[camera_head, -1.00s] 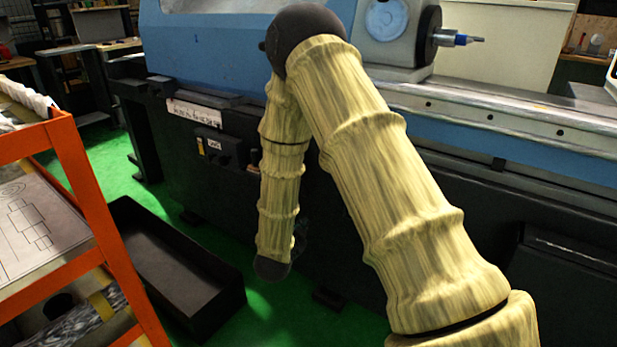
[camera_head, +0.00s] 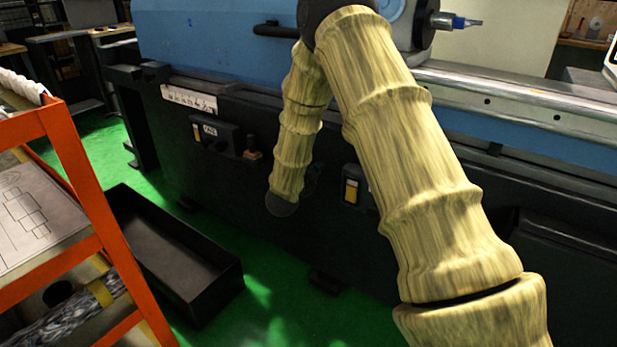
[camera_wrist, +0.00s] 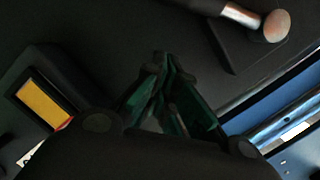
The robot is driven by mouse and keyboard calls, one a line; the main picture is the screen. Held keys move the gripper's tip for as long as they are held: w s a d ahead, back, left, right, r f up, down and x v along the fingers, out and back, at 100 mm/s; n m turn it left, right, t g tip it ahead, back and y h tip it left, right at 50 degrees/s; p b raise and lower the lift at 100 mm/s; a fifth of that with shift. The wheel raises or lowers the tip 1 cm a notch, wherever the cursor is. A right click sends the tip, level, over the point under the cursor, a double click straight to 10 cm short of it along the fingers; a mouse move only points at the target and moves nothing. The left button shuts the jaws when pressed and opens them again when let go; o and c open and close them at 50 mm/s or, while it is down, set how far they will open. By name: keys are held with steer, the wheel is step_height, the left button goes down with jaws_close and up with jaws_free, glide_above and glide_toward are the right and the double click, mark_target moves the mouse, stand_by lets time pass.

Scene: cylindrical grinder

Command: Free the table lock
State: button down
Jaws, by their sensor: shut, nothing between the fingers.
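A lever with a rounded brownish knob (camera_wrist: 276,25) and a metal shank is at the top right of the wrist view. It stands out from a dark plate, and I cannot tell for sure that it is the table lock. My gripper (camera_wrist: 163,66) is in the middle of the wrist view, its dark green fingers together and empty, apart from the knob. In the head view, a dark box with a small brown knob (camera_head: 252,149) is on the machine front, left of my arm. My gripper is mostly hidden behind my arm there.
A box with a yellow label (camera_head: 351,191) is on the machine front, right of my forearm; a yellow label (camera_wrist: 46,99) also shows left of my fingers. A black floor tray (camera_head: 180,262) and an orange rack (camera_head: 75,165) stand left. Green floor is between.

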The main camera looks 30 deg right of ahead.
steer(key=shift+w+a+f+b, duration=0.2)
steer(key=shift+w+a+f, duration=0.15)
steer(key=shift+w+f, duration=0.3)
steer(key=shift+w+a+f+b, duration=0.15)
steer(key=shift+w+a+f, duration=0.15)
steer(key=shift+w+f, duration=0.35)
steer(key=shift+w+a, duration=0.1)
steer(key=shift+w, duration=0.05)
